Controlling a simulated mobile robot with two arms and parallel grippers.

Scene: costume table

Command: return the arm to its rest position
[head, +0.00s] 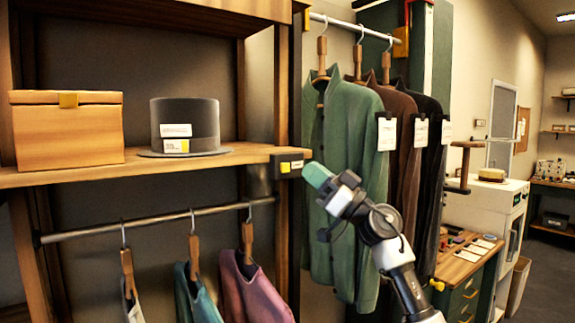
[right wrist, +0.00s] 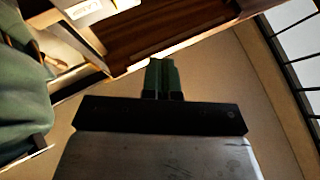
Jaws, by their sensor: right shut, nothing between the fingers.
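My right gripper (head: 318,175) is raised in front of the green jacket (head: 345,130) in the head view, close to the shelf's right end. Its green fingers are together with nothing between them. In the right wrist view the shut fingers (right wrist: 162,76) show at the middle, beyond the dark gripper body. A green garment shows at the left edge of that view. I cannot tell whether the gripper touches the jacket. My left gripper is not in view.
A wooden shelf (head: 225,158) holds a box (head: 68,135) and a grey top hat (head: 186,125). Below it, garments hang from a rail (head: 150,223). Brown (head: 397,100) and black garments hang beside the green jacket. A drawer cabinet (head: 465,275) stands at right; open floor (head: 548,275) lies beyond.

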